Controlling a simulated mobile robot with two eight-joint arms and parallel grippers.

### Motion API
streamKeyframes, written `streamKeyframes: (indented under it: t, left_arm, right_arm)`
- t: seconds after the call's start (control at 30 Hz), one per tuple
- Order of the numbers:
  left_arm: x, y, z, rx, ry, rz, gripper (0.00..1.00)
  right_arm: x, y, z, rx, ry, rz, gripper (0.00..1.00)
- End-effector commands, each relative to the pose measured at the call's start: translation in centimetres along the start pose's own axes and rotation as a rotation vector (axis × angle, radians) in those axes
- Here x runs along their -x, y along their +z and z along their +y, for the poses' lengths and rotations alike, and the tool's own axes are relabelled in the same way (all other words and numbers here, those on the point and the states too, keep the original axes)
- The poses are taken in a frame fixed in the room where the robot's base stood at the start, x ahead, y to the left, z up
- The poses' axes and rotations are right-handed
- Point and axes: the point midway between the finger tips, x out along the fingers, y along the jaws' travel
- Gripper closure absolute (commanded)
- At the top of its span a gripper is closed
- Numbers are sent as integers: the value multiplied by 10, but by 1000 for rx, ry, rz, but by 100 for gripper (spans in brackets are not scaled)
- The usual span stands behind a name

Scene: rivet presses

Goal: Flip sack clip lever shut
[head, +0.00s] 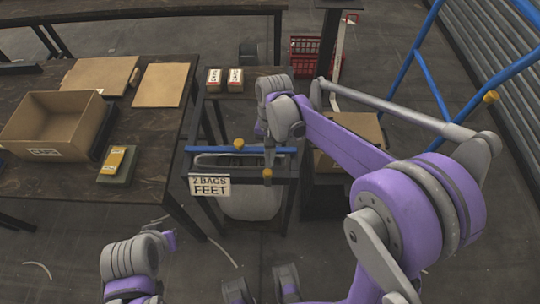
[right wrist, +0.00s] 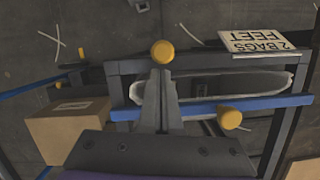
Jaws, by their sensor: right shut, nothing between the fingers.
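The sack stand holds a pale sack (head: 252,204) hanging open below its dark frame. A blue bar (head: 215,149) with a yellow knob (head: 238,143) runs along the far side of the sack mouth. They also show in the right wrist view as the blue bar (right wrist: 265,102) and its knob (right wrist: 228,117). A second yellow knob (right wrist: 162,52) appears just beyond the tips of my right gripper (right wrist: 160,72). I cannot tell whether they touch. The right gripper (head: 269,158) is shut and empty, pointing down over the frame. My left gripper is not clearly in view.
A sign reading "2 BAGS FEET" (head: 210,186) hangs on the stand's near side. A wooden table (head: 150,185) with a cardboard box (head: 50,125) stands at left. A carton (right wrist: 68,130) sits beside the stand. A blue-railed frame (head: 412,70) stands at right.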

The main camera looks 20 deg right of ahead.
Motion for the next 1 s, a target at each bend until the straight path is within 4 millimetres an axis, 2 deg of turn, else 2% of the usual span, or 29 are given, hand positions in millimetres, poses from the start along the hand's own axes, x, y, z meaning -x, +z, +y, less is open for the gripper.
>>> streamKeyframes:
  t: [0.73, 1.0]
  left_arm:
    - [4, -3, 0, 0, 0, 2, 100]
    - [9, -6, 0, 0, 0, 4, 100]
  right_arm:
    - [0, 15, 2, 5, -18, 118, 100]
    - [-2, 33, 5, 14, -39, 253, 100]
